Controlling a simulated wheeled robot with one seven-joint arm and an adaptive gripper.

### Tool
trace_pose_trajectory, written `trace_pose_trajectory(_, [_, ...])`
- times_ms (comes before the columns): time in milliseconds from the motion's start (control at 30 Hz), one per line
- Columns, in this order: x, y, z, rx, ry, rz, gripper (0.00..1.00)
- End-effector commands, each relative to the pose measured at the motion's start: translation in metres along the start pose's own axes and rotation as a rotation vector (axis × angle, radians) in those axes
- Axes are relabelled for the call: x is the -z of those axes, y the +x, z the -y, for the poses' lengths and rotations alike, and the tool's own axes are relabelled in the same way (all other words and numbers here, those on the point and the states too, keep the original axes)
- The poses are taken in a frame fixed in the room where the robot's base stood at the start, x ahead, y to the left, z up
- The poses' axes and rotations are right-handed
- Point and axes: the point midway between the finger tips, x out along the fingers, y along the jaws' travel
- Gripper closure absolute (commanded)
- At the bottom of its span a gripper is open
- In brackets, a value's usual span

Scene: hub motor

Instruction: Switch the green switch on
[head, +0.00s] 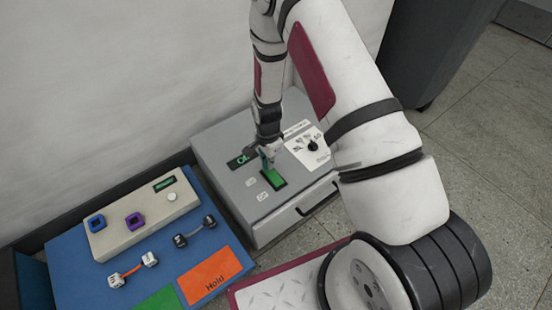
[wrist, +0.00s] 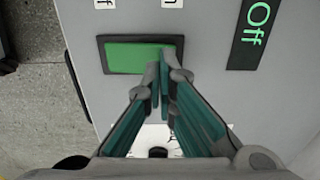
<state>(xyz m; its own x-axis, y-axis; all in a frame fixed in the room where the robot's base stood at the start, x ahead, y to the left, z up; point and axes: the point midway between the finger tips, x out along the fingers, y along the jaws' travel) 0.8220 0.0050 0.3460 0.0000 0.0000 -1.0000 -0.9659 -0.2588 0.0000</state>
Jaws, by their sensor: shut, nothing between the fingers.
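The green switch (head: 275,180) is a green rocker in a dark frame on top of a grey box (head: 228,145). It also shows in the wrist view (wrist: 130,55). A dark display (wrist: 254,32) beside it reads "Off" in green letters. My gripper (head: 266,161) is shut and empty, pointing down at the switch. In the wrist view my gripper's fingertips (wrist: 161,70) overlap the right half of the switch; I cannot tell whether they touch it. Small white labels, partly cut off, sit beside the switch, one ending in "n" and one in "f".
A white dial panel (head: 308,146) is on the same box, right of my gripper. A blue board (head: 75,265) at left carries a beige block (head: 150,218), an orange "Hold" area (head: 213,274) and small connectors. A wall stands behind, and a dark bin (head: 425,50) at upper right.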

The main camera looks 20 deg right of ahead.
Motion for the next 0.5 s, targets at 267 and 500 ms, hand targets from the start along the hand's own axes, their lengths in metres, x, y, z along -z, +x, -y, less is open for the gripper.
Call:
trace_pose_trajectory(267, [0.0001,0.0038,0.0,0.0,0.0,0.0,1.0])
trace_pose_trajectory(500, [0.0001,0.0071,0.0001,0.0,0.0,0.0,1.0])
